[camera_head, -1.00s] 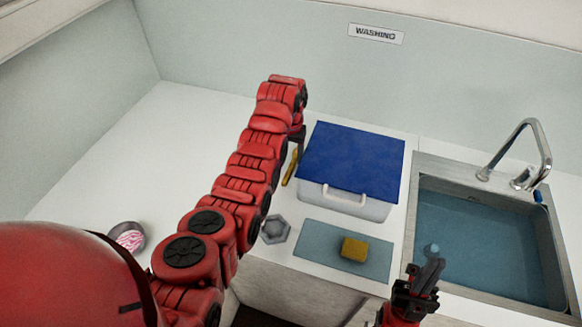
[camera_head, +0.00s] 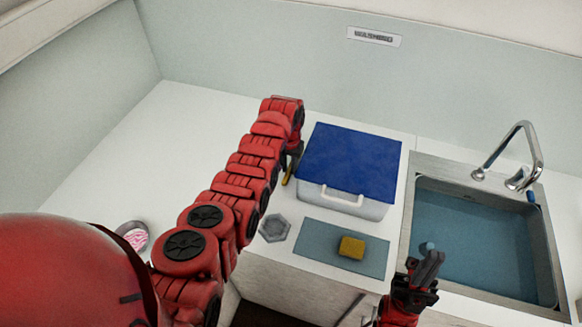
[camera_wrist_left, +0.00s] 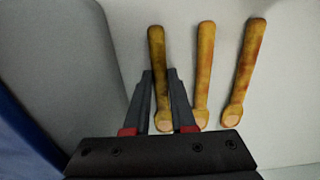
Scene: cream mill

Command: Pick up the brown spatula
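In the left wrist view, three wooden spatula-like tools lie side by side on the light counter. The leftmost, the brown spatula (camera_wrist_left: 157,48), is darker than the middle tool (camera_wrist_left: 205,65) and the right tool (camera_wrist_left: 245,70). My left gripper (camera_wrist_left: 160,72) is open, with a finger on each side of the brown spatula; contact cannot be told. In the head view, my left gripper (camera_head: 294,153) is low beside the blue-lidded box, and a yellowish handle (camera_head: 287,178) shows below it; my arm hides the rest. My right gripper (camera_head: 430,265) is near the sink's front-left edge; its finger gap is unclear.
The blue-lidded box (camera_head: 350,160) stands just right of my left gripper. In front are a grey hexagonal dish (camera_head: 275,228) and a blue mat (camera_head: 315,243) with a yellow sponge (camera_head: 351,247). The sink (camera_head: 475,240) is at right. A pink-patterned bowl (camera_head: 134,237) is at left.

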